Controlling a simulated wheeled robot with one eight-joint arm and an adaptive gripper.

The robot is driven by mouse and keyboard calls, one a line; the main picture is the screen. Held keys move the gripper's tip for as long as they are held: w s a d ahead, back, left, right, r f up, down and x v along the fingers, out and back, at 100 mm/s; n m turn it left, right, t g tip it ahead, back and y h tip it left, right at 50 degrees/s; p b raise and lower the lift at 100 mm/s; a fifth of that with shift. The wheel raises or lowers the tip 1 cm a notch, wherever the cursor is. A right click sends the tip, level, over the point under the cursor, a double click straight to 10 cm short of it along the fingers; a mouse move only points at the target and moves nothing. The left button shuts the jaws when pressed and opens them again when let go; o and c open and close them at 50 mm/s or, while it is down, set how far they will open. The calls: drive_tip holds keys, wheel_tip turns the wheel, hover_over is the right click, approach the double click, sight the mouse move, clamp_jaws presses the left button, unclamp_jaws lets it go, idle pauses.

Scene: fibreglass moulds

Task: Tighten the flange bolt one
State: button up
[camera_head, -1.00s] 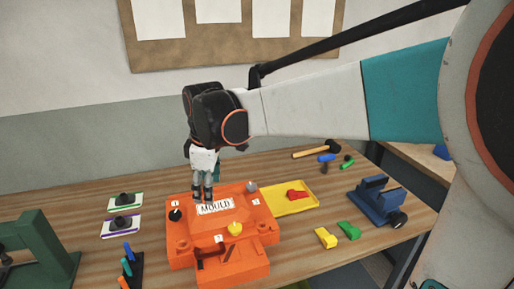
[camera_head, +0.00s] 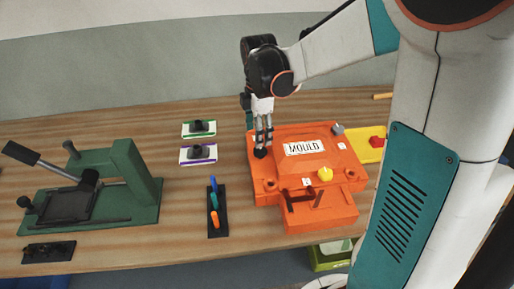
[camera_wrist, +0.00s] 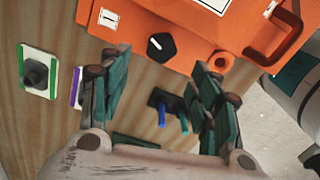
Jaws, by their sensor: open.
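The orange mould (camera_head: 315,218) sits on the wooden bench with a white MOULD label on top. A black knob-like bolt (camera_head: 260,153) is at its far left corner. In the wrist view this black bolt (camera_wrist: 161,46) has a white line on its head and stands beside a label marked 1 (camera_wrist: 107,17). My gripper (camera_head: 263,141) points down at that corner, its fingertips just above or beside the bolt; contact is unclear. In the wrist view my gripper (camera_wrist: 160,72) has its fingers wide apart, with the bolt seen beyond the gap between them.
A yellow knob (camera_head: 325,174) and a grey knob (camera_head: 338,129) are on the mould. A rack of coloured pegs (camera_head: 217,222) stands left of it, with two mounted black knobs (camera_head: 198,154) behind. A green press (camera_head: 130,180) is further left. A yellow tray (camera_head: 371,150) is right.

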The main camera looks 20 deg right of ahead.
sight(259, 150)
wheel_tip(259, 150, down, 7)
drive_tip(key=shift+f+b, duration=0.1)
drive_tip(key=shift+b, duration=0.85)
drive_tip(key=shift+c, duration=0.2)
drive_tip(key=c, duration=1)
